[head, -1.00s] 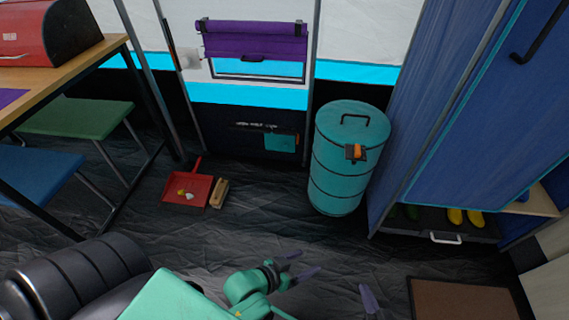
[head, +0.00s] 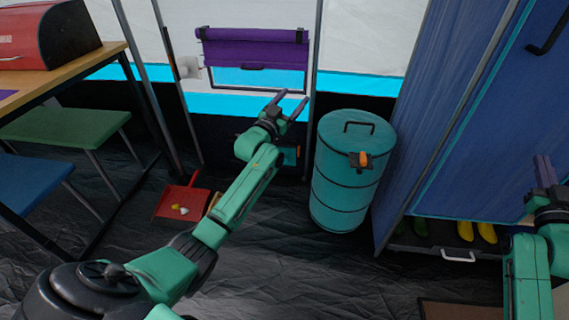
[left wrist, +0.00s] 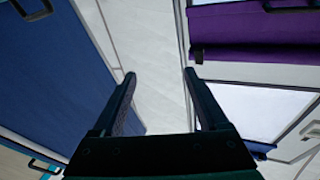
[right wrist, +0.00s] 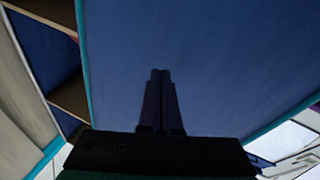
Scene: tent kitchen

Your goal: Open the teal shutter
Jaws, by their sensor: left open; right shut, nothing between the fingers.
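No plainly teal shutter shows. A purple roll-up blind (head: 255,47) with a dark handle (head: 252,66) hangs across the top of the tent window. A blue panel with teal edging (head: 475,125) and a black handle (head: 546,34) stands at the right. My left gripper (head: 291,100) is open and empty, just below the window in the head picture. In the left wrist view, the blind (left wrist: 250,35) is at the upper right, apart from the fingers. My right gripper (head: 543,172) is shut and empty in front of the panel, below the handle; the panel (right wrist: 200,60) fills most of the right wrist view.
A teal barrel (head: 350,185) with an orange latch stands between my arms. A red dustpan (head: 180,203) lies on the floor at left. A table (head: 105,55) and a green stool (head: 65,127) are at far left. Yellow boots (head: 477,231) sit below the panel.

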